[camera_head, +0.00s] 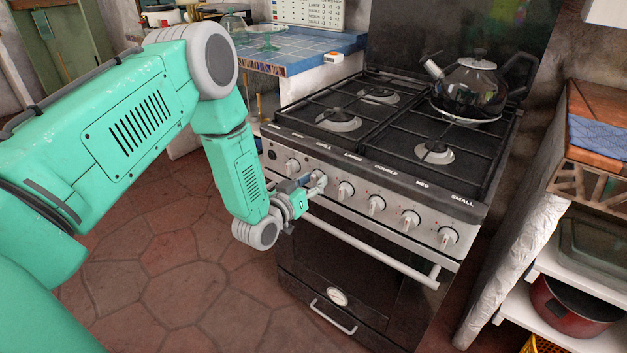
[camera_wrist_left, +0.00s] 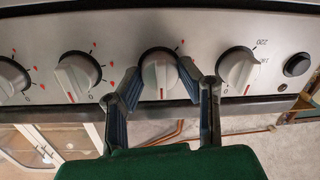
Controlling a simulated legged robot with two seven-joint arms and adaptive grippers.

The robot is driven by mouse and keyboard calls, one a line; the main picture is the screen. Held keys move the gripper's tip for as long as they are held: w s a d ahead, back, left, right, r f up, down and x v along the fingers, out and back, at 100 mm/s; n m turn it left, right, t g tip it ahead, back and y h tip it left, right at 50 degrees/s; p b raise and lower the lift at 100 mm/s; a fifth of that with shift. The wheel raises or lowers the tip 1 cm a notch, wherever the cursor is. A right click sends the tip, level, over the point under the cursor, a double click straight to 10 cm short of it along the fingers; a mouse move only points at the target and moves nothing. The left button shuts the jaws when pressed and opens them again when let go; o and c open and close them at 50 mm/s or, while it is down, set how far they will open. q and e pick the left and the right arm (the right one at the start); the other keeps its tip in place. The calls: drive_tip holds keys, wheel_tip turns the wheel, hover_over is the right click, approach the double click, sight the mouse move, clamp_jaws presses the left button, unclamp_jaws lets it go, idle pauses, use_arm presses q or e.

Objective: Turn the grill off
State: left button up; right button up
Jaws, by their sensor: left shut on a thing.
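The stove (camera_head: 330,240) has a steel front panel with a row of white knobs. The grill knob (camera_wrist_left: 158,75) is second from the left in the head view, under the "GRILL" label. My left gripper (camera_head: 314,184) is at it, partly covering it. In the left wrist view, the blue-padded fingers of the left gripper (camera_wrist_left: 160,84) are closed on both sides of the knob. The red line on the knob runs up and down in that view, at its lower end. Whether a "0" mark lies there is hidden. My right gripper is not in view.
The oven knob (camera_wrist_left: 238,68) is close on one side and the large-burner knob (camera_wrist_left: 78,75) on the other. A handle bar (camera_head: 380,250) runs below the panel. A dark kettle (camera_head: 470,88) stands on the back right burner. Shelves with a red pot (camera_head: 570,308) are at right.

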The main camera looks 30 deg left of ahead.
use_arm(q)
drive_tip(key=shift+s+f, duration=0.15)
drive_tip(key=shift+f, duration=0.15)
drive_tip(key=o, duration=1.1)
drive_tip(key=shift+o, duration=0.2)
drive_tip(key=shift+r, duration=0.1)
drive_tip(key=s, duration=1.1)
drive_tip(key=shift+s+a+r, duration=0.2)
drive_tip(key=shift+s+r, duration=0.05)
drive_tip(key=shift+s, duration=0.1)
